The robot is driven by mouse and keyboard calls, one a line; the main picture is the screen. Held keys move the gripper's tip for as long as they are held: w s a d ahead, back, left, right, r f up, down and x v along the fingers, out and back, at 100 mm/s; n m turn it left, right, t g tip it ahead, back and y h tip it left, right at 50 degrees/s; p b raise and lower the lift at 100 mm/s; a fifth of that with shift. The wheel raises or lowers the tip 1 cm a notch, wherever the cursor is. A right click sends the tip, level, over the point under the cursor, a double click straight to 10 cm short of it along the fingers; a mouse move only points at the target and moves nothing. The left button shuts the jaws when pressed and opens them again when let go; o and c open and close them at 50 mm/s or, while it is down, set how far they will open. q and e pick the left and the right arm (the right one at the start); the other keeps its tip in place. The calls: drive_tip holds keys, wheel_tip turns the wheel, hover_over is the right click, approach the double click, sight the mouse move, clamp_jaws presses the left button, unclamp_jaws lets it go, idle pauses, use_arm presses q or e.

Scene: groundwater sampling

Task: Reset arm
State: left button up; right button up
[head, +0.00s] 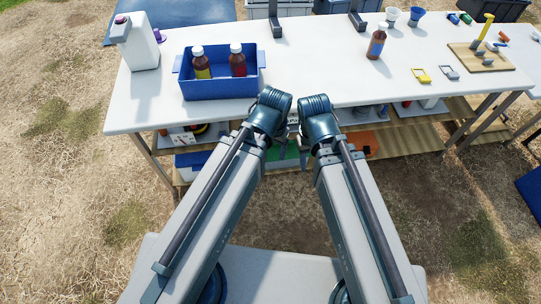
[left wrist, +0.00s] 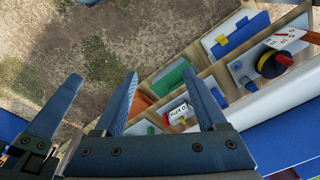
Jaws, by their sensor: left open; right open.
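My left gripper (left wrist: 160,75) is open and empty in the left wrist view, its two blue fingers apart over the ground and the shelf under the table. In the head view both arms reach forward side by side to the front edge of the white table (head: 320,80). Their wrists nearly touch and hide most of both grippers. Part of my right gripper (left wrist: 48,118) appears close beside the left one at the left of the wrist view. It is open, and I see nothing held in it.
A blue bin (head: 218,92) with two brown bottles stands left on the table, beside a white jug (head: 141,45). Another brown bottle (head: 376,41), carabiners (head: 421,75) and a wooden board (head: 481,57) are at right. Shelves with an orange item (head: 362,144) lie below the tabletop.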

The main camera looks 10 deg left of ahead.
use_arm(q)
drive_tip(key=s+g+y, duration=0.1)
drive_tip(key=s, duration=0.2)
drive_tip(key=shift+r, duration=0.1)
wheel_tip(320, 180, up, 9)
drive_tip(key=p, duration=0.9)
